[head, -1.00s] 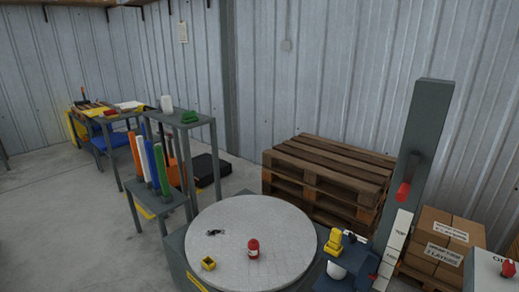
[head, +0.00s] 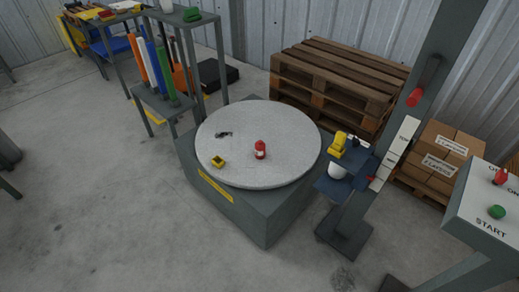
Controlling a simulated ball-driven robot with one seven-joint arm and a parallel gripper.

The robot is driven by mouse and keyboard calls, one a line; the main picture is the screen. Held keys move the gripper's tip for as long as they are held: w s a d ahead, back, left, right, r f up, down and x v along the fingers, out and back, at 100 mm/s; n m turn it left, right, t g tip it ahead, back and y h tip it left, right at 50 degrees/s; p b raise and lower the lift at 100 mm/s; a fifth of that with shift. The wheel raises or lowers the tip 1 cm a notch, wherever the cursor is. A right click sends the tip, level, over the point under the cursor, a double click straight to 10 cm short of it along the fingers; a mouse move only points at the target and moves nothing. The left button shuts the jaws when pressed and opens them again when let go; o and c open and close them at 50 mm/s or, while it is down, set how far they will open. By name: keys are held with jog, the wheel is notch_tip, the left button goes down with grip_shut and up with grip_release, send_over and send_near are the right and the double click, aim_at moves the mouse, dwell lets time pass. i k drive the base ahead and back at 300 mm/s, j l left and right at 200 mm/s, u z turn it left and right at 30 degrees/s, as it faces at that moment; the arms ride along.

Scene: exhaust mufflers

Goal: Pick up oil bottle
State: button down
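A small red bottle (head: 260,150) with a pale label stands upright on the round grey turntable (head: 285,118). It is the only bottle-like thing I can make out on the turntable and looks like the oil bottle, but its label is too small to read. My gripper does not show in the head view.
A yellow block-like part (head: 218,162) and a small black object (head: 224,134) also lie on the turntable. A wrapping-machine column (head: 430,85) and a START panel (head: 480,215) stand to the right. A wooden pallet (head: 340,75) is behind. Floor in front and left is clear.

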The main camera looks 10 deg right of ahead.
aim_at(260, 145)
jog(key=i, duration=1.2)
jog(key=i+u, duration=0.15)
jog(key=i, duration=1)
